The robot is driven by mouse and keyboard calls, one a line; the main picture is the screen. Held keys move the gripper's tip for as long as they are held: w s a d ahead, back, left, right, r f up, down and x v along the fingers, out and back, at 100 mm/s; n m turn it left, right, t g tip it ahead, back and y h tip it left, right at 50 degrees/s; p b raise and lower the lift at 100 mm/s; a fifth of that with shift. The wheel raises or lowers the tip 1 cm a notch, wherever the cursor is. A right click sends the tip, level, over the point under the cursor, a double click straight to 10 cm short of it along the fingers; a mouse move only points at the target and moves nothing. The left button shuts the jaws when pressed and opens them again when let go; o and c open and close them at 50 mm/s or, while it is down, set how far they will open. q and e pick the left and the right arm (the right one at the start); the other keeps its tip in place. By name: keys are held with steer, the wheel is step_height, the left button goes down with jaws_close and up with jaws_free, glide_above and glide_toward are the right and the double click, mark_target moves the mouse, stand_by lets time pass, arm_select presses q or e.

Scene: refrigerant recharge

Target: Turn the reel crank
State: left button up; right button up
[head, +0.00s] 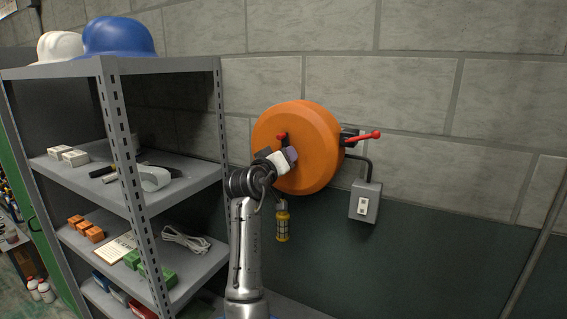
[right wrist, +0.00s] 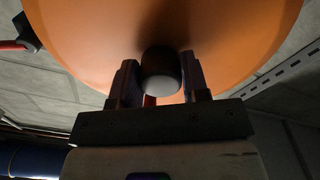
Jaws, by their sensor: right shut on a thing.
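The orange reel (head: 315,140) is mounted on the block wall, to the right of the shelf. Its round orange face also fills the upper part of the right wrist view (right wrist: 90,40). My right gripper (head: 287,158) is at the front of the reel. In the right wrist view its two fingers (right wrist: 160,82) stand on either side of a dark round knob (right wrist: 161,71), shut on it. A bit of red shows behind the knob. A red piece (head: 282,137) shows just above the gripper in the head view; I take the knob as the crank handle. My left gripper is not in view.
A red lever (head: 362,137) sticks out right of the reel. A grey switch box (head: 365,201) is on the wall below it. A yellow caged lamp (head: 282,222) hangs under the reel. A grey metal shelf (head: 135,150) with helmets and small parts stands close on the left.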

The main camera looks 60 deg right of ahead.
steer(key=shift+f+m, duration=0.1)
steer(key=shift+m, duration=0.4)
steer(key=o, duration=0.9)
steer(key=shift+a, duration=0.25)
steer(key=a, duration=0.4)
steer(key=a+b, duration=0.1)
steer(key=a, duration=0.8)
steer(key=shift+s+a+f+b, duration=0.15)
steer(key=shift+s+f+b, duration=0.15)
steer(key=shift+b, duration=0.1)
